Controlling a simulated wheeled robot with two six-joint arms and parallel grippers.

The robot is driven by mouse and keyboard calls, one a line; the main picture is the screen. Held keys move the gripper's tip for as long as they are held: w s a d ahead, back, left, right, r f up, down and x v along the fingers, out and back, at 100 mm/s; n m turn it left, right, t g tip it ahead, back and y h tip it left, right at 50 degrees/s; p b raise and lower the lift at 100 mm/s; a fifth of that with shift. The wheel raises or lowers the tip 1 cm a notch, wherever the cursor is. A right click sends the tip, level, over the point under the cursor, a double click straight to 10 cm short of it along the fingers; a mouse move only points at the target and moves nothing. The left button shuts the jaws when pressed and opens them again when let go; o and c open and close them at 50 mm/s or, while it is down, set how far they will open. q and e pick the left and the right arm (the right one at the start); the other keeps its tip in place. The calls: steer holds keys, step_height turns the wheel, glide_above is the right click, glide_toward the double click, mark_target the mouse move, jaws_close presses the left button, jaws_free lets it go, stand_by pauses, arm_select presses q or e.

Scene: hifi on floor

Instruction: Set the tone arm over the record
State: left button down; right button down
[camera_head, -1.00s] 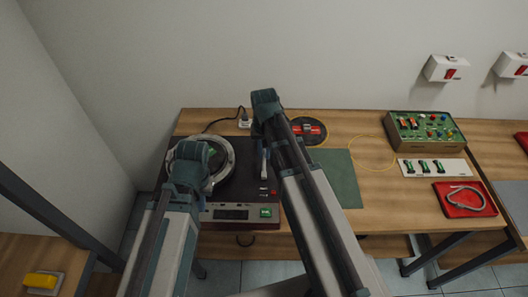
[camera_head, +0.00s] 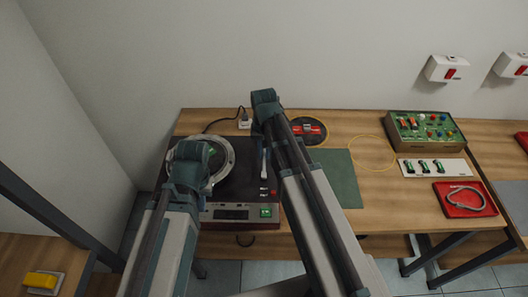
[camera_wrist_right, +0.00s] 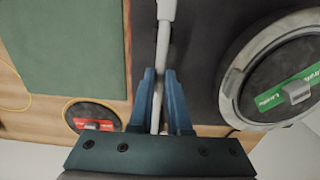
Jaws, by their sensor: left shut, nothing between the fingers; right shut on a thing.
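The record player (camera_head: 238,190) stands at the left of the table, with its round platter and record (camera_head: 228,165) partly covered by my left arm. The tone arm (camera_head: 264,163) is a thin pale rod to the right of the platter, apart from the record. In the right wrist view my right gripper (camera_wrist_right: 158,75) is shut on the tone arm (camera_wrist_right: 165,15), its blue fingers on either side of the rod. The platter (camera_wrist_right: 235,85) with a green label shows at the right there. My left gripper (camera_head: 187,200) is shut and empty near the platter's front, mostly hidden by its arm.
A green mat (camera_head: 340,178) lies right of the player, with a dark round pad holding a red part (camera_head: 308,129) behind it. A yellow ring (camera_head: 373,153), a green circuit board (camera_head: 425,131) and a red tray (camera_head: 465,211) are farther right. A wall closes the back.

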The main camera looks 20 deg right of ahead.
steer(key=shift+a, duration=0.1)
steer(key=shift+w+a+m, duration=0.35)
steer(key=shift+a+m, duration=0.35)
steer(key=shift+m, duration=0.1)
steer(key=w+a+m, duration=0.1)
steer(key=a+m, duration=0.1)
steer(key=w+a+m, duration=0.2)
steer(key=m, duration=0.1)
steer(key=shift+w+a, duration=0.1)
steer(key=shift+a, duration=0.05)
steer(key=shift+w+a+m, duration=0.45)
steer(key=shift+w+m, duration=0.3)
steer(key=shift+m, duration=0.1)
steer(key=shift+w+a+m, duration=0.45)
steer(key=shift+w+m, duration=0.25)
steer(key=shift+m, duration=0.15)
steer(key=c, duration=0.9)
jaws_free()
steer(key=shift+o, duration=0.2)
